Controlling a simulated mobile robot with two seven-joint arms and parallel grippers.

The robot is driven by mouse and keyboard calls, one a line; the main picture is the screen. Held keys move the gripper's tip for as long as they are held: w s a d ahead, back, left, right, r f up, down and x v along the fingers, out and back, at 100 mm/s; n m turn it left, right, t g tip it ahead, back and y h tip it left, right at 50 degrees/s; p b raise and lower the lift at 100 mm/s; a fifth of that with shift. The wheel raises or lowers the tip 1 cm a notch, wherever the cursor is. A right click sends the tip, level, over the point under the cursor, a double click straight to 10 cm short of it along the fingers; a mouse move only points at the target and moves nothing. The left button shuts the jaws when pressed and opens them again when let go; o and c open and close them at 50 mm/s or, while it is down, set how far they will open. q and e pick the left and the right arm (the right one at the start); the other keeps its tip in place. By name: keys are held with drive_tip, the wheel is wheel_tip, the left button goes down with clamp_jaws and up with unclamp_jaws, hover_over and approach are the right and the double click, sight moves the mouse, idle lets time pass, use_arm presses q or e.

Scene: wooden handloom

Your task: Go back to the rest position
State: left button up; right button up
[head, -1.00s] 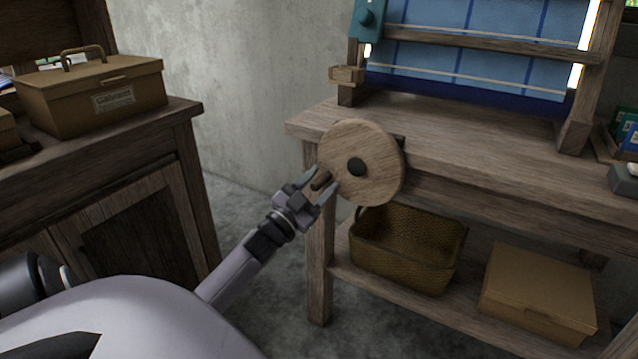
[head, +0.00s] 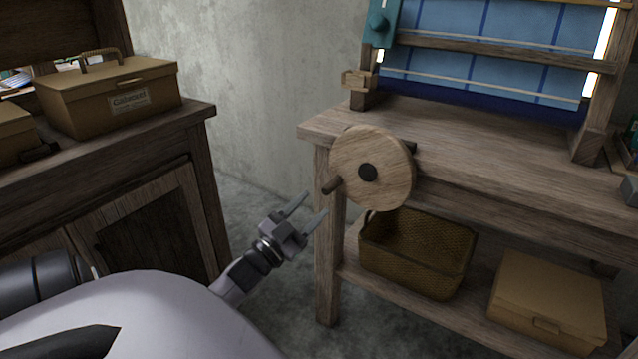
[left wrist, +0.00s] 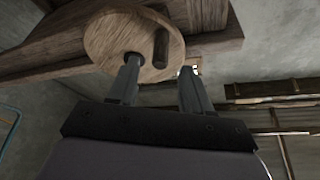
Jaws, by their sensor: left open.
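My left gripper (head: 316,207) is open and empty in the head view, in front of the loom's left leg. It is apart from the round wooden crank wheel (head: 391,187) on the loom's side, below and left of it. The wheel's short peg handle (head: 332,185) points out at its left edge, above the fingertips. In the left wrist view both fingers (left wrist: 158,80) stand apart, with the wheel (left wrist: 105,38) and its peg (left wrist: 161,47) beyond them. My right gripper is not in view.
The wooden loom table (head: 470,135) holds a blue cloth (head: 490,50) in its frame. A woven basket (head: 415,262) and a cardboard box (head: 548,300) are on its lower shelf. A cabinet (head: 140,145) with a lidded box (head: 105,100) stands at left. Bare floor lies between.

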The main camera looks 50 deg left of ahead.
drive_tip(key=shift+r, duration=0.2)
use_arm(q)
drive_tip(key=s+d+f+n+g+h, duration=0.1)
drive_tip(key=s+d+f+g+h, duration=0.2)
drive_tip(key=d, duration=0.7)
drive_tip(key=s+d+f+g, duration=0.4)
drive_tip(key=s+d, duration=0.1)
drive_tip(key=d, duration=0.6)
drive_tip(key=s+d+f+n+g+h, duration=0.1)
drive_tip(key=s+d+f+g+h, duration=0.2)
drive_tip(key=d, duration=0.7)
drive_tip(key=s+a+r+y+p, duration=0.1)
drive_tip(key=r+p, duration=0.5)
drive_tip(key=p, duration=0.6)
drive_tip(key=s+a+r+g+y+p, duration=0.1)
drive_tip(key=s+a+r+p, duration=0.2)
drive_tip(key=r+p, duration=0.4)
drive_tip(key=s+p, duration=0.1)
drive_tip(key=p, duration=0.5)
drive_tip(key=shift+s+n+g+y, duration=0.25)
drive_tip(key=shift+n+g+y, duration=0.05)
drive_tip(key=shift+n, duration=0.1)
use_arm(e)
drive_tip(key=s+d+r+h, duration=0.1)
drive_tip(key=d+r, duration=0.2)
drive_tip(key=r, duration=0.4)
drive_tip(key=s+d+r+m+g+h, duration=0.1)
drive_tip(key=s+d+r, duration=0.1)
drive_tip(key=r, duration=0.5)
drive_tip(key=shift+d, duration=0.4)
